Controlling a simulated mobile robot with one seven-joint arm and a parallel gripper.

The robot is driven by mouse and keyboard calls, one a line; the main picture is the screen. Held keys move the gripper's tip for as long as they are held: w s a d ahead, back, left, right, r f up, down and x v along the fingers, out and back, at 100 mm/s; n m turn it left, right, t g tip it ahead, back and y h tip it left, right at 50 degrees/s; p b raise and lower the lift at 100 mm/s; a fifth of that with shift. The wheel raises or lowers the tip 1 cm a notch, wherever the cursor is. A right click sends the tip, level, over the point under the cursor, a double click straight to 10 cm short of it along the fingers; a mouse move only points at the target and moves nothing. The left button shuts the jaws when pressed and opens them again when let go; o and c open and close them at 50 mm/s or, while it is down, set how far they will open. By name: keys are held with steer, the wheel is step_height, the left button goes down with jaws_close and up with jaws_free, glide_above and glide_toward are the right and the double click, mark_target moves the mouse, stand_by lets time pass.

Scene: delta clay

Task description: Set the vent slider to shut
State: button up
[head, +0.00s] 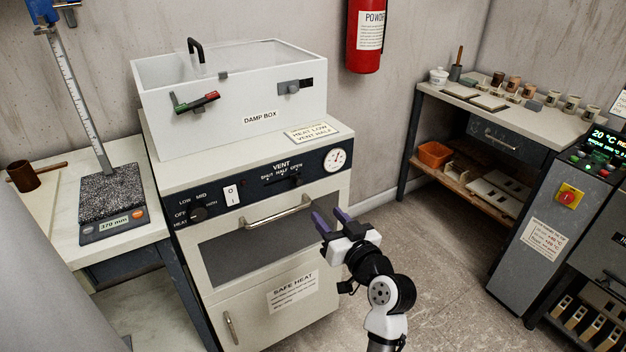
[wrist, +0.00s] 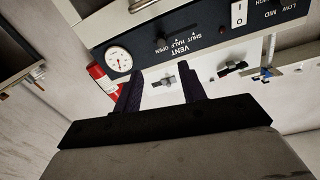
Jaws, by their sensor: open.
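The vent slider (head: 297,180) is a small dark knob in a slot on the dark control panel (head: 262,178) of the white oven cabinet. The marks SHUT, HALF and OPEN run left to right above it in the head view. The knob appears to be near the OPEN end, but it is dark and small.
On the same panel are a dial gauge (head: 338,159), a white rocker switch (head: 231,194) and a heat knob (head: 198,214). A door handle (head: 277,211) sticks out below. The white damp box (head: 235,95) stands on top. The floor (head: 425,220) to the right is clear.

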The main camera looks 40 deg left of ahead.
mark_target(300, 183)
steer(key=p+x, duration=0.3)
steer(key=x, duration=1)
steer(key=shift+a+r, duration=0.1)
steer(key=shift+a, duration=0.2)
steer(key=shift+c, duration=0.3)
jaws_close()
